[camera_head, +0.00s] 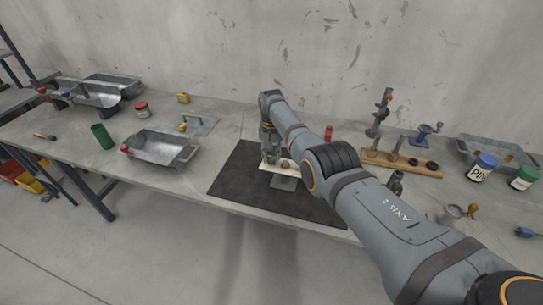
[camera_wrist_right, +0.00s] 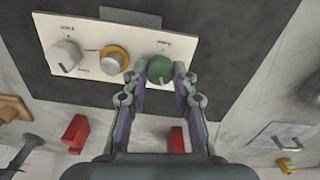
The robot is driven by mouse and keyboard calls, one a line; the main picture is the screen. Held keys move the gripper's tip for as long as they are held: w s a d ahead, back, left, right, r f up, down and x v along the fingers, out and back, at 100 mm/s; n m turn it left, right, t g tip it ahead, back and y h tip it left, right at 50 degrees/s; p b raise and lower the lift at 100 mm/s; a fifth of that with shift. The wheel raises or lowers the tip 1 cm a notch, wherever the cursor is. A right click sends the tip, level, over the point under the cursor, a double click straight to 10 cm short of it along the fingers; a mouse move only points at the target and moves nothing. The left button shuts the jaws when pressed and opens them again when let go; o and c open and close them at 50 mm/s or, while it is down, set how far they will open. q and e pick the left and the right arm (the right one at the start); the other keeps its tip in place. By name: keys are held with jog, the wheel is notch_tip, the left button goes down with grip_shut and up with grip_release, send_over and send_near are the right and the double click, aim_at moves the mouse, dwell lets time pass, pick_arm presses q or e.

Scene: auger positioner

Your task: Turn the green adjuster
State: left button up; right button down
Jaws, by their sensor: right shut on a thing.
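The green adjuster (camera_wrist_right: 159,69) is a round knob at the right end of a pale panel (camera_wrist_right: 88,35) in the right wrist view. My right gripper (camera_wrist_right: 160,72) is shut on it, one fingertip on each side. A yellow knob (camera_wrist_right: 114,58) and a white knob (camera_wrist_right: 65,57) sit to its left on the same panel. In the head view the panel (camera_head: 292,170) stands on a dark mat (camera_head: 234,180), and my right gripper (camera_head: 270,157) is at its left end; the adjuster is hard to make out there. My left gripper is not in view.
A wooden rack (camera_head: 402,163) and a blue-lidded jar (camera_head: 482,167) stand right of the mat. A metal tray (camera_head: 160,147) and a green cylinder (camera_head: 102,135) lie to the left. A red block (camera_head: 329,132) stands behind the mat.

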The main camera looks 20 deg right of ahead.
aim_at(271, 158)
jog(key=n, duration=1.1)
jog(key=shift+a, duration=0.1)
jog(key=shift+n, duration=2)
jog(key=c, duration=1.1)
grip_release()
jog(key=shift+o, duration=0.2)
notch_tip(271, 158, up, 12)
